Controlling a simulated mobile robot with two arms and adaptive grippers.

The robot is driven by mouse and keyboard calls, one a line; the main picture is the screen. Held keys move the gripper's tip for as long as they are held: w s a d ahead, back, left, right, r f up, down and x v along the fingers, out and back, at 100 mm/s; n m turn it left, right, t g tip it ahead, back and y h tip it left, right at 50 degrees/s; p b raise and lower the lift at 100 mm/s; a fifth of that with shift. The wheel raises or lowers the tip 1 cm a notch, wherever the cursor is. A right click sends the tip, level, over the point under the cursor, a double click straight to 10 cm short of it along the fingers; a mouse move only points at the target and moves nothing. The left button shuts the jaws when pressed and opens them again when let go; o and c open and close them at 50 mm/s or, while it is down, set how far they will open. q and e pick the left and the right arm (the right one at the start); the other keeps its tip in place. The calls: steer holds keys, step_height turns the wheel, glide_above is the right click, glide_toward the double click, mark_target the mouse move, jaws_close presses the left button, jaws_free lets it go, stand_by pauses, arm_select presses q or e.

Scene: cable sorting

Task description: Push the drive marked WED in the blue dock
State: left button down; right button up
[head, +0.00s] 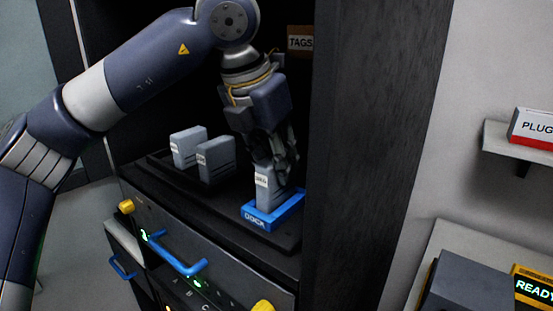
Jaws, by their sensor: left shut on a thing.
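The blue dock (258,219), lettered DOCK, sits at the right end of a dark shelf inside the cabinet. A grey drive (265,197) with a small white label stands upright at the dock. The label is too small to read for sure. My left gripper (274,170) is above the dock and shut on this drive, holding its upper part from above. The fingers hide the drive's top. I cannot tell how deep the drive sits in the dock. Two other grey drives (216,160) (188,147) stand upright to the left. My right gripper is not in view.
The dark cabinet's side wall (375,130) rises close to the right of the dock. A drawer with a blue handle (178,258) and yellow knobs is below the shelf. A box marked TAGS (300,41) is at the back. A PLUG box (532,129) sits on a right wall shelf.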

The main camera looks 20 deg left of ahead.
arm_select(q)
steer(key=shift+f+b, duration=0.35)
steer(key=shift+b, duration=0.1)
stand_by(0.5)
steer(key=c, duration=1.2)
jaws_free()
steer(key=shift+c, duration=0.2)
steer(key=o, duration=0.5)
steer(key=shift+r+p, duration=2.6)
steer(key=shift+r, duration=0.9)
